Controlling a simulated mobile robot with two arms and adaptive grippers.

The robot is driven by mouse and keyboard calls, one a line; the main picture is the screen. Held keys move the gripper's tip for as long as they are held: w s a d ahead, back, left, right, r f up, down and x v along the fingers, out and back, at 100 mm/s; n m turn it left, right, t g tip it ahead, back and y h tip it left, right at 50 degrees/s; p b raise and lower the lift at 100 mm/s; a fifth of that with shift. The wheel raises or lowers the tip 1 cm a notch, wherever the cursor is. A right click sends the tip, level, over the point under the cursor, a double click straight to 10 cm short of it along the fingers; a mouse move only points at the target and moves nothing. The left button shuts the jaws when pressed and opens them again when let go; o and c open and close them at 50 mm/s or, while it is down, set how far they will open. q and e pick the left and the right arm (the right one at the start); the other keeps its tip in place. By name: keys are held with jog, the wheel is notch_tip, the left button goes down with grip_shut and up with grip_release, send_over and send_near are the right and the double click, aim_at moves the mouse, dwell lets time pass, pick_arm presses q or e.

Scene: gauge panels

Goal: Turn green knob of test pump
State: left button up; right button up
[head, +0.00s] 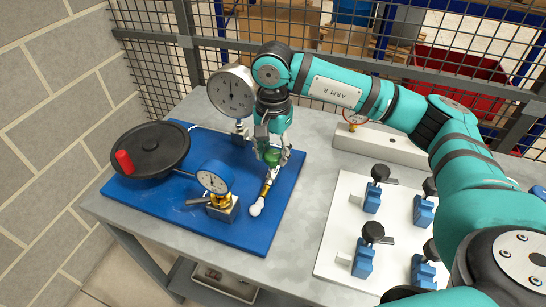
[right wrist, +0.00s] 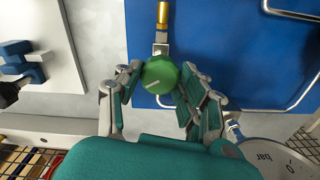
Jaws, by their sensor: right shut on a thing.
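The test pump is mounted on a blue base plate (head: 258,222) on the grey table. Its green knob (right wrist: 160,76) is round with a white line on its face. In the head view the green knob (head: 273,158) shows only partly between the fingers. My right gripper (head: 268,147) reaches down over the knob from above. In the right wrist view the fingers of my right gripper (right wrist: 157,84) stand on both sides of the knob, shut on it. A brass fitting (right wrist: 162,15) leads away from the knob. My left gripper is not in view.
A white board (head: 335,240) with several blue valves is at the right. A mesh fence is behind.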

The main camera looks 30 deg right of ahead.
aim_at(273, 154)
jog(key=shift+r+n, duration=0.1)
jog(key=shift+n, duration=0.2)
jog(key=o, duration=1.2)
notch_tip(273, 154, up, 12)
jog(key=shift+f, duration=0.1)
dwell(0.6)
